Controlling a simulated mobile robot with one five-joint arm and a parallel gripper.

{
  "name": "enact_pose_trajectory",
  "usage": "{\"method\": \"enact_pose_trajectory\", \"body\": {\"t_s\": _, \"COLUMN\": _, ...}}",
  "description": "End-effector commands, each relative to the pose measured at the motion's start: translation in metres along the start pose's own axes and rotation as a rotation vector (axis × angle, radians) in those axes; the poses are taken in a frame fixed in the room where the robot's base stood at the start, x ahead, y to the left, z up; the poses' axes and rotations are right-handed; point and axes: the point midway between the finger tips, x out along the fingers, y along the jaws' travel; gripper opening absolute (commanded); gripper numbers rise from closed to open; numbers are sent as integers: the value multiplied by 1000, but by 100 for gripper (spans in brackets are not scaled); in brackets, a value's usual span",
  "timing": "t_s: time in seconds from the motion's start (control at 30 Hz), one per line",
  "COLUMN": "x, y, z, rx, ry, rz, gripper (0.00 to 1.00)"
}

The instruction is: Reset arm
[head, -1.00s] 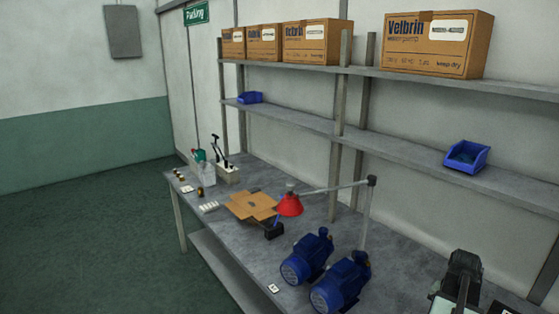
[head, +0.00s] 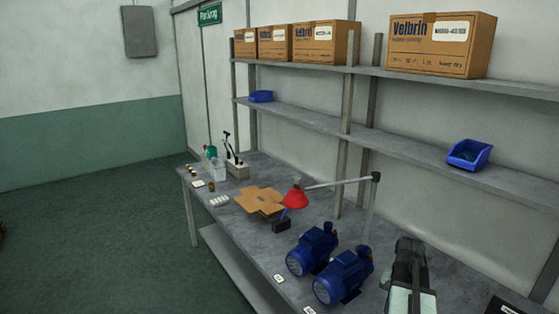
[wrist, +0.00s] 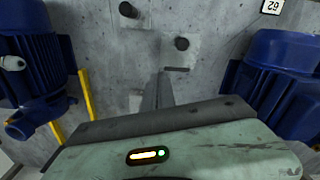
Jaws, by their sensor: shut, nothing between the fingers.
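My gripper (wrist: 160,85) is shut and empty in the wrist view, its narrow grey fingers in front of the grey bench surface. A pale green housing with a small lit panel fills the lower part of that view. In the head view my arm's end (head: 409,270) stands at the bottom right, just right of two blue pumps, and its fingertips cannot be made out. The nearer pump (head: 342,277) and the farther pump (head: 311,250) stand on the bench. The wrist view shows blue pump bodies at its left (wrist: 30,60) and right (wrist: 280,85) edges.
The grey workbench (head: 240,235) carries a red lamp (head: 296,198), a flattened carton (head: 262,200) and small items at its far end. Shelves behind hold cartons (head: 441,45) and blue bins (head: 468,154). Green floor (head: 90,230) is free at left.

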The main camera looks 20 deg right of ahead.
Motion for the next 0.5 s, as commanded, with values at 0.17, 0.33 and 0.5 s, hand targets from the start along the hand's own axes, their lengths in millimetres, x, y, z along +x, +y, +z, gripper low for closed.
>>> {"method": "enact_pose_trajectory", "body": {"t_s": 0.17, "x": 0, "y": -108, "z": 50, "rx": -211, "ry": 0, "rz": 0, "gripper": 0}}
{"method": "enact_pose_trajectory", "body": {"t_s": 0.33, "x": 0, "y": -221, "z": 143, "rx": -508, "ry": 0, "rz": 0, "gripper": 0}}
{"method": "enact_pose_trajectory", "body": {"t_s": 0.5, "x": 0, "y": -284, "z": 233, "rx": -764, "ry": 0, "rz": 1, "gripper": 0}}
